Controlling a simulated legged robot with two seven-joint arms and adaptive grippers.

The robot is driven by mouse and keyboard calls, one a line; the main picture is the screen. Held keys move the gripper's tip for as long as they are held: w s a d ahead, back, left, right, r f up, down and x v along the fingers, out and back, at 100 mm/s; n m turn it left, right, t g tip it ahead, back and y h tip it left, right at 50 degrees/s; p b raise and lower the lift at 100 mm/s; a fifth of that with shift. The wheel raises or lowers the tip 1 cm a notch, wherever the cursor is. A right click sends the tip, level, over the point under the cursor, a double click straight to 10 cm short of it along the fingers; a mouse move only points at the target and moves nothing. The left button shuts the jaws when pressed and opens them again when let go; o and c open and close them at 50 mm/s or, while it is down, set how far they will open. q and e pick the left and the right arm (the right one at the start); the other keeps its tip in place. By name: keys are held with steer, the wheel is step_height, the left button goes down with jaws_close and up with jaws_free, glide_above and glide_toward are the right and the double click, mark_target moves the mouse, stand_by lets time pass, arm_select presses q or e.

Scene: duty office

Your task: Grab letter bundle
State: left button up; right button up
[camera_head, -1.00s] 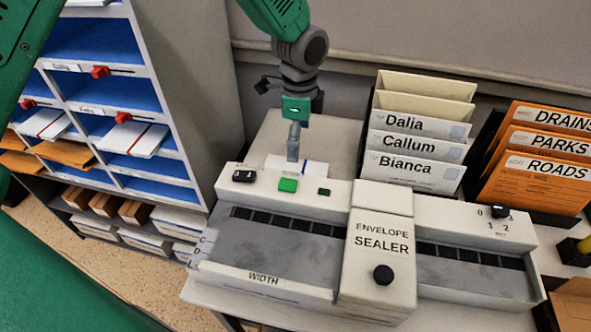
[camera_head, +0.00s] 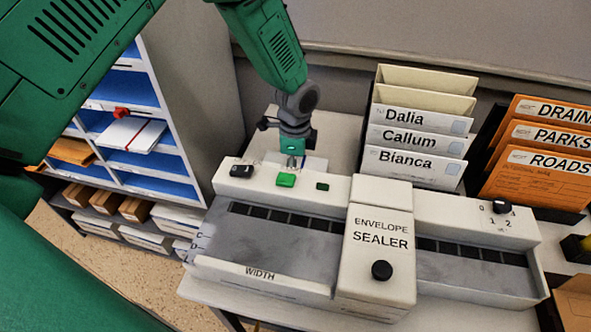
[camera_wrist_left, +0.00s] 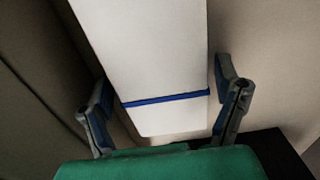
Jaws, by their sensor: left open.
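A white letter bundle with a blue band (camera_wrist_left: 165,98) fills the middle of the left wrist view. In the head view a white piece of it (camera_head: 316,164) shows on the table behind the envelope sealer; the rest is hidden by the sealer and my gripper. My left gripper (camera_head: 291,160) is above the bundle, pointing down behind the sealer's left half. In the left wrist view its open fingers (camera_wrist_left: 163,75) stand on either side of the bundle, with a gap visible at the right finger. I cannot tell whether the left finger touches it. My right gripper is not in view.
The envelope sealer (camera_head: 378,245) stands directly in front of the gripper. A rack of name folders (camera_head: 415,140) and orange folders (camera_head: 535,175) stand to the right. A blue-shelved pigeonhole cabinet (camera_head: 150,95) stands left, its grey side close to the table. A wall is behind.

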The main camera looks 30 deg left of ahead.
arm_select(q)
steer(key=c, duration=0.7)
steer(key=shift+a, duration=0.1)
steer(key=shift+c, duration=1.3)
steer(key=shift+a, duration=0.15)
steer(key=shift+c, duration=0.7)
steer(key=shift+r, duration=0.1)
